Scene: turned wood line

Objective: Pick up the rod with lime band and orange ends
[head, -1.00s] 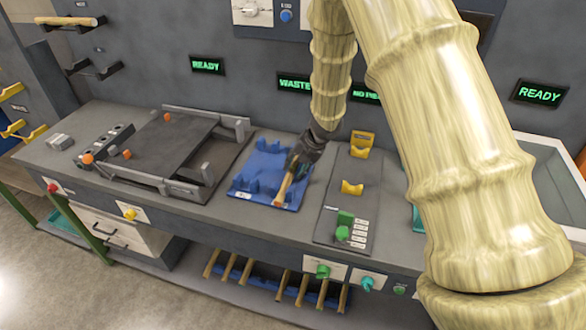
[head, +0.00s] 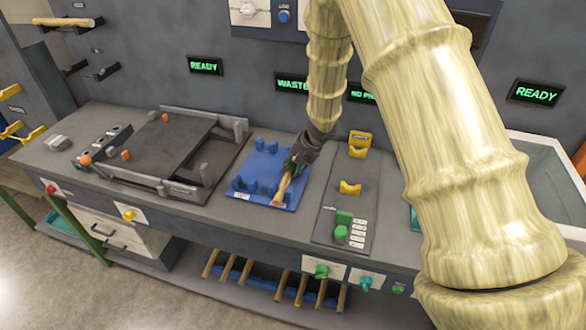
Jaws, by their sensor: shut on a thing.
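A pale wooden rod (head: 284,187) with an orange-red near end lies along the right side of the blue cradle tray (head: 246,186) on the bench. My gripper (head: 291,169) is shut on the rod near its upper part, coming down from behind. The jaws hide the far end, and I cannot make out a lime band. The rod is at or just above the tray; I cannot tell whether it still touches.
A dark framed fixture (head: 160,155) with orange knobs stands left of the tray. A grey panel (head: 329,215) with yellow cradles and green knobs is to the right. Several rods (head: 248,270) sit in a rack below the bench front. A light-coloured bin (head: 549,165) is at far right.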

